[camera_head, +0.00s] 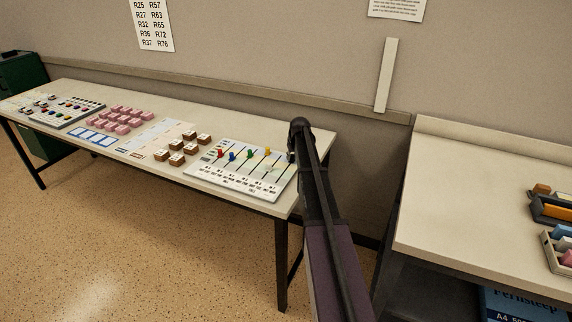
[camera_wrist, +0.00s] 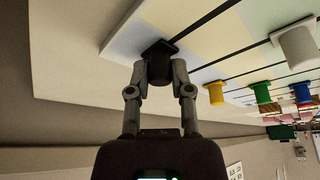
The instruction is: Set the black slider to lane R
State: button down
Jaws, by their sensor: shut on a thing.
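The slider board (camera_head: 236,183) lies at the right end of the long table, with coloured sliders in parallel slots. In the wrist view, the black slider (camera_wrist: 158,62) sits on its slot near the edge of the pale board (camera_wrist: 120,43). My gripper (camera_wrist: 160,76) is shut on it, with one finger on each side. In the head view, my gripper (camera_head: 292,156) is at the board's right side. My arm mostly hides the black slider there, and I cannot read its lane label.
A yellow slider (camera_wrist: 215,92), a green slider (camera_wrist: 260,92) and a white slider (camera_wrist: 297,45) stand beside the black one. Brown blocks (camera_head: 177,158) and pink blocks (camera_head: 123,113) lie further left. A second table (camera_head: 460,210) stands right of my arm.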

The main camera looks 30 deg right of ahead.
jog(key=shift+w+d, duration=0.4)
jog(key=shift+d, duration=0.1)
jog(key=c, duration=0.5)
grip_release()
jog(key=shift+c, duration=0.2)
jog(key=shift+r, duration=0.1)
